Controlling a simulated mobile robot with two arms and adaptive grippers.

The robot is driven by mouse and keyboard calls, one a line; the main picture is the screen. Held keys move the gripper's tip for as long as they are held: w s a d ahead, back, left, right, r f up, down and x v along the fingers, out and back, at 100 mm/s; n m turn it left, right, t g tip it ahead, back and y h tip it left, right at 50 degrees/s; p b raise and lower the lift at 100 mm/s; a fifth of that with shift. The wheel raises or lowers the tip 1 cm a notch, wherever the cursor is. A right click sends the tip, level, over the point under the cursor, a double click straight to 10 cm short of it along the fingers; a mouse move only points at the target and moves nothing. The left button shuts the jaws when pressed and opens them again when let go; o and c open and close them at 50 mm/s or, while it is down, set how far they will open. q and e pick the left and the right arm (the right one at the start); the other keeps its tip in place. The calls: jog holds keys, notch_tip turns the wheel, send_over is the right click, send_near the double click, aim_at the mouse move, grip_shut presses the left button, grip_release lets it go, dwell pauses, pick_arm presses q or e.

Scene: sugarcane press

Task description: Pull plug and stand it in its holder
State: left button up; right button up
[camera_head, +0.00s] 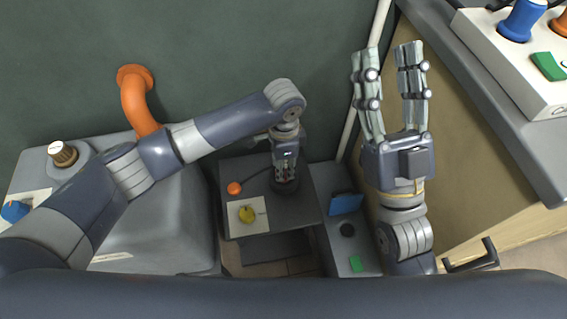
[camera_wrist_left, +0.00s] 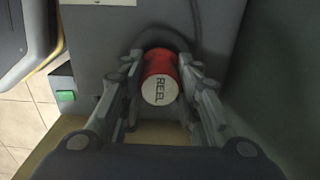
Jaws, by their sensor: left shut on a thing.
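In the head view my left gripper (camera_head: 286,178) points down over the dark box (camera_head: 300,203) and mostly hides the plug. A dark round opening (camera_head: 347,230), perhaps the holder, is in the grey unit to the right. My right gripper (camera_head: 390,62) is open and empty, fingers pointing up the picture.
The box has an orange button (camera_head: 234,188) and a yellow knob (camera_head: 247,214), with a dark cable nearby. A blue panel (camera_head: 346,203) and green block (camera_head: 356,264) are on the grey unit. An orange pipe (camera_head: 137,100) stands left. A wooden cabinet (camera_head: 465,165) is right.

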pick_arm(q)
jog(key=shift+f, duration=0.3)
pick_arm(e)
jog(key=shift+s+r, duration=0.15)
jog(key=shift+s, duration=0.05)
pick_arm(q)
jog(key=shift+f, duration=0.25)
pick_arm(e)
jog(key=shift+s+r+t, duration=0.15)
jog(key=shift+s+t, duration=0.1)
jog(key=shift+t, duration=0.05)
pick_arm(q)
jog(key=o, duration=0.8)
pick_arm(e)
jog(key=shift+s+r, duration=0.1)
